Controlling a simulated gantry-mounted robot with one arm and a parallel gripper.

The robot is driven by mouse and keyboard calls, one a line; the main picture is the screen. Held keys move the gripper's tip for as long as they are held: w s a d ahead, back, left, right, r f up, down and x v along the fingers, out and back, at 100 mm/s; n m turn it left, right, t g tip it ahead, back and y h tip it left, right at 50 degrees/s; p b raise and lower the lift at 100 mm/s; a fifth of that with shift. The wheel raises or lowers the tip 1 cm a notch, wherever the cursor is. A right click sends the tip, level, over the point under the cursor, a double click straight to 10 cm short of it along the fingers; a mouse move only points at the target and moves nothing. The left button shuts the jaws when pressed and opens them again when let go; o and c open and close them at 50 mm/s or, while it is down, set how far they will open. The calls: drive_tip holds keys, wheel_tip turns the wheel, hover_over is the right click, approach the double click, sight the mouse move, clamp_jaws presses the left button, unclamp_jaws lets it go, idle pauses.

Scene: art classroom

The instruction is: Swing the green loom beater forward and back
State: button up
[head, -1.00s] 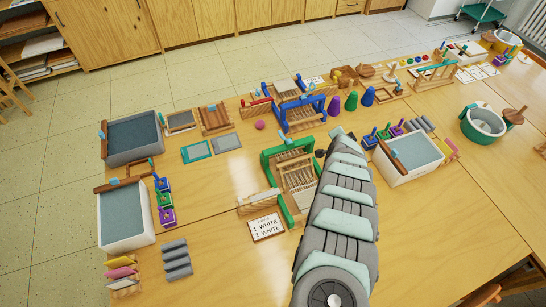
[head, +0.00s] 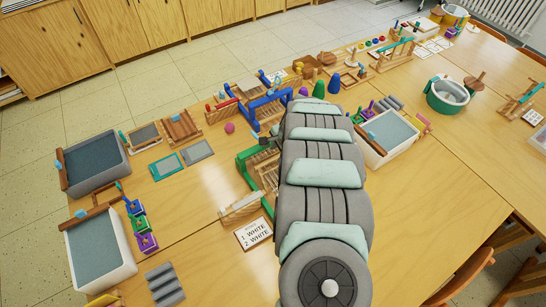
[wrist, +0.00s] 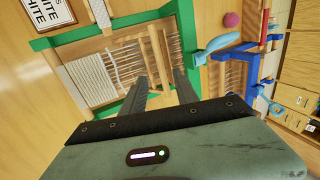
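The green loom (head: 244,163) stands on the table, partly hidden behind my arm in the head view. In the wrist view its green frame (wrist: 100,30) surrounds pale warp threads and a wooden reed. A light-blue handle (wrist: 214,44) sits on the green bar at the loom's right side, which looks like the beater. My arm hides the gripper in the head view.
A blue loom (head: 266,106) stands just behind the green one. A white card (head: 253,233) lies in front of it. A white-rimmed tray (head: 388,137) is to the right, and another (head: 98,248) is at the left. Bare table lies at the front right.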

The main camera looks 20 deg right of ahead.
sight(273, 159)
drive_tip(key=shift+b+x, duration=0.35)
drive_tip(key=shift+x, duration=3.2)
drive_tip(key=shift+w, duration=0.1)
drive_tip(key=shift+c, duration=0.3)
clamp_jaws()
